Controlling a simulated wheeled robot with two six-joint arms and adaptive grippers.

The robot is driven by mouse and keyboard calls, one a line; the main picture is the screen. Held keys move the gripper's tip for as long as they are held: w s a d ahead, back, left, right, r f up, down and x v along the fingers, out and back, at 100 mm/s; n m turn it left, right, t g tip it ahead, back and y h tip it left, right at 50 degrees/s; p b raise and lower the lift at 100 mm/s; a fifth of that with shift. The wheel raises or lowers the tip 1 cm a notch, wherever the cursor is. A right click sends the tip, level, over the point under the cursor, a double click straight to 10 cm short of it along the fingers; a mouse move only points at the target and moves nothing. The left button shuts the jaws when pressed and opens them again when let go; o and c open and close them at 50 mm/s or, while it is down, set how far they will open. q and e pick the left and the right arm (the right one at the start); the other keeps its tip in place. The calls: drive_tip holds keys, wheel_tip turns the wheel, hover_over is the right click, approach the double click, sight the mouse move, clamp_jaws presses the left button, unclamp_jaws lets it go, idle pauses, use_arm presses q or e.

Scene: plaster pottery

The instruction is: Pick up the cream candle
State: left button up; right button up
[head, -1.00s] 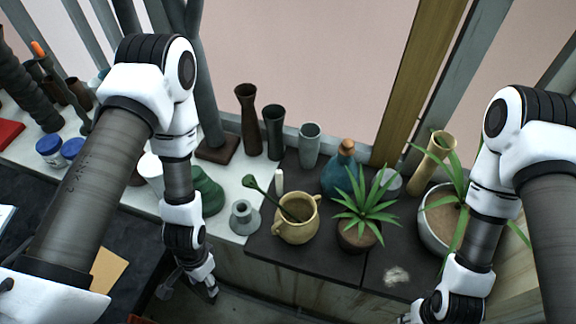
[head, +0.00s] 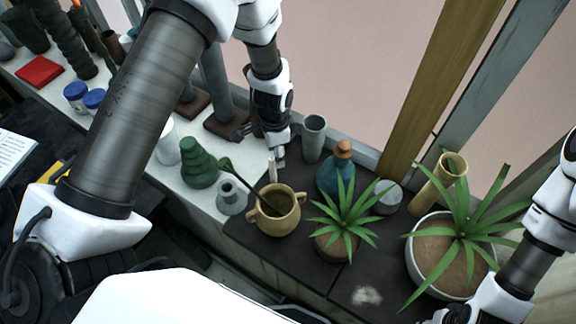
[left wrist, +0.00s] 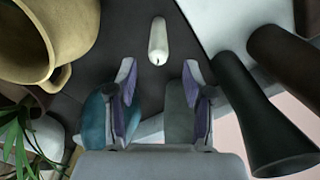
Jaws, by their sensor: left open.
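The cream candle (left wrist: 158,42) is a slim pale cylinder with a dark wick, standing on the dark slab between the open fingers' line and the top of the left wrist view. In the head view it (head: 272,167) is a small pale strip, partly hidden by my gripper. My left gripper (left wrist: 159,75) is open and empty, with the candle just beyond its fingertips and roughly centred between them. In the head view the left gripper (head: 277,153) is above and behind the tan pot.
Close by stand the tan two-handled pot (head: 280,212) with a green ladle, a teal bottle (head: 336,172), a grey vase (head: 314,138) and a green stacked vase (head: 198,163). A dark flared vase (left wrist: 262,120) is right of the fingers in the wrist view. Potted plants (head: 343,222) stand to the right.

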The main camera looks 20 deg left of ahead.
sight(273, 167)
drive_tip(key=shift+s+a+r+p, duration=0.25)
drive_tip(key=shift+a+r+p, duration=0.15)
drive_tip(key=shift+r, duration=0.2)
drive_tip(key=shift+s+a+r+p, duration=0.2)
drive_tip(key=shift+a+r+p, duration=0.1)
drive_tip(key=shift+a+r, duration=0.25)
use_arm(q)
drive_tip(key=f, duration=0.6)
drive_tip(key=shift+s+a+p, duration=0.2)
drive_tip(key=shift+s+p, duration=0.2)
use_arm(e)
drive_tip(key=shift+w+d+r, duration=0.1)
drive_tip(key=shift+w+d, duration=0.25)
drive_tip(key=shift+d, duration=0.35)
use_arm(q)
drive_tip(key=shift+s+a, duration=0.1)
drive_tip(key=shift+a, duration=0.05)
use_arm(e)
drive_tip(key=shift+a+r, duration=0.1)
use_arm(q)
drive_tip(key=shift+s+a, duration=0.15)
drive_tip(key=shift+a, duration=0.05)
clamp_jaws()
use_arm(e)
drive_tip(key=shift+s+a, duration=0.15)
drive_tip(key=shift+a, duration=0.05)
use_arm(q)
drive_tip(key=shift+d, duration=0.2)
use_arm(e)
drive_tip(key=shift+d, duration=0.15)
